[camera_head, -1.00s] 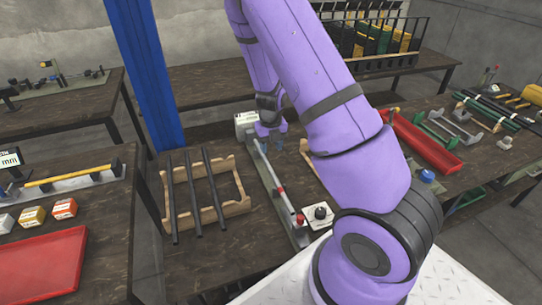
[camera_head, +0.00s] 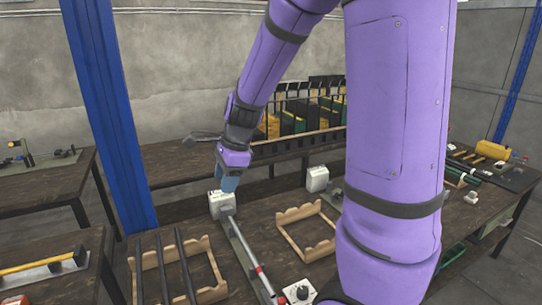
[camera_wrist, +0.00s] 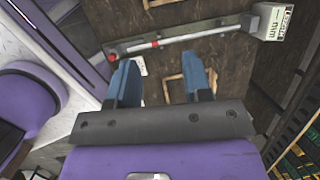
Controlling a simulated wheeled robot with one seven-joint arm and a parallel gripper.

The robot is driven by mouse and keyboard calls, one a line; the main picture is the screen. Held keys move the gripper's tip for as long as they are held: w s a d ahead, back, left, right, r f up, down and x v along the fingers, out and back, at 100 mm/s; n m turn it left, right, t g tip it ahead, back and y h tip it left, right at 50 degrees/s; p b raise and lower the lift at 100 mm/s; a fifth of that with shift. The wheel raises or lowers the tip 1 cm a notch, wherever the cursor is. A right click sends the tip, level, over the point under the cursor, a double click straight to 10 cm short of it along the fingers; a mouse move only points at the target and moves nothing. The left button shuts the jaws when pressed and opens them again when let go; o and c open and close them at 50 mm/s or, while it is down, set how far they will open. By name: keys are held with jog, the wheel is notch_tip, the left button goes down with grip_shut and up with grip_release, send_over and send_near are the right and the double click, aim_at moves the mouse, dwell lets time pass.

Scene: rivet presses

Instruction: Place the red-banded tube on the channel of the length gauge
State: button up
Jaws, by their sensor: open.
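The length gauge is a long narrow grey channel (camera_head: 236,240) on the dark wooden table, with a white readout box (camera_head: 221,205) at its far end. A pale tube with a red band (camera_head: 259,269) lies along the channel; it also shows in the wrist view (camera_wrist: 155,44). Whether it is fully seated cannot be told. My gripper (camera_head: 228,184) is open and empty, raised above the bench near the readout box in the head view. In the wrist view its blue fingers (camera_wrist: 163,75) are apart with nothing between them, and the gauge lies beyond them.
A wooden rack (camera_head: 205,245) with dark rods stands left of the gauge. An empty wooden rack (camera_head: 307,256) stands to its right. A white block (camera_head: 317,178) is behind that. A blue post (camera_head: 108,120) rises at the left. My arm hides much of the right side.

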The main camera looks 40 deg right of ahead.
jog(key=s+a+r+n+t+h, duration=0.1)
jog(key=s+r+n, duration=0.6)
jog(key=s+n, duration=0.3)
jog(key=s+a+r+n+t+h, duration=0.1)
jog(key=s+a+r+n+t, duration=0.1)
jog(key=s+r+n, duration=0.5)
jog(key=s+n, duration=0.3)
jog(key=n, duration=0.1)
jog(key=shift+a+h, duration=0.15)
jog(key=shift+h, duration=0.15)
